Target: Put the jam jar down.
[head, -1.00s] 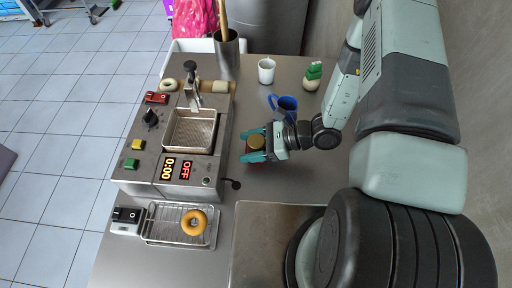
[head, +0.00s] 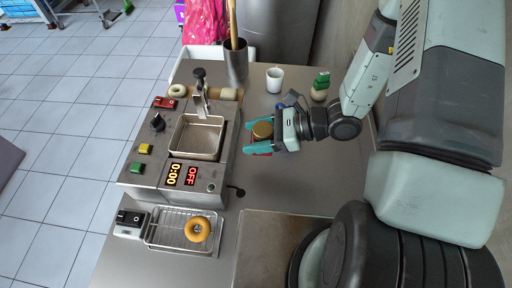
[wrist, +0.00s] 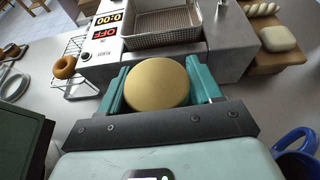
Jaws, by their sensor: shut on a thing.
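The jam jar shows its round golden lid (head: 262,130) in the head view, with a bit of reddish body below it. In the wrist view the lid (wrist: 157,83) sits between the two teal fingers, and the rest of the jar is hidden beneath it. My gripper (head: 259,138) is shut on the jar, right of the fryer. Whether the jar's base touches the steel counter (head: 290,180) cannot be told.
The fryer (head: 152,180) stands left of my gripper, close to it. A blue mug (wrist: 299,150) is close by, mostly hidden behind my arm in the head view. A white cup (head: 274,80) and a green-topped item (head: 320,88) stand farther back. A doughnut (head: 197,229) lies on a wire rack (head: 161,238). Counter in front of the jar is clear.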

